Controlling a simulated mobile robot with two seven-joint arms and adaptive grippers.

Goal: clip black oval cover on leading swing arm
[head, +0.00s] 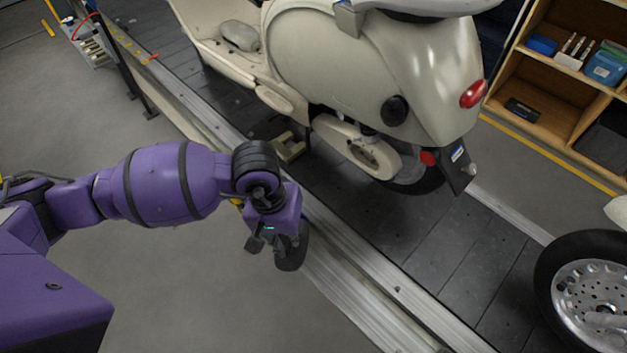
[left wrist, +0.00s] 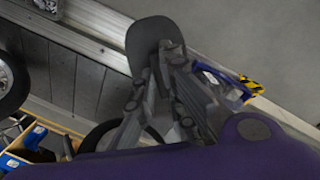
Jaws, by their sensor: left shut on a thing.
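The black oval cover (head: 292,258) is in my left gripper (head: 276,243), over the near conveyor edge. In the left wrist view the cover (left wrist: 151,36) sticks out past the fingertips (left wrist: 160,62), which are shut on it. A cream swing arm (head: 335,133) with an oval opening (head: 363,153) shows low at the rear of the cream scooter (head: 335,60). The gripper and cover are apart from it, nearer to me and to its left. My right gripper is not in view.
The scooter stands on the dark slat conveyor (head: 440,240) with pale metal rails (head: 385,300). Another vehicle's wheel (head: 600,285) shows at the right edge. A wooden shelf (head: 550,95) with blue bins stands at the back right. Grey floor at the near left is clear.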

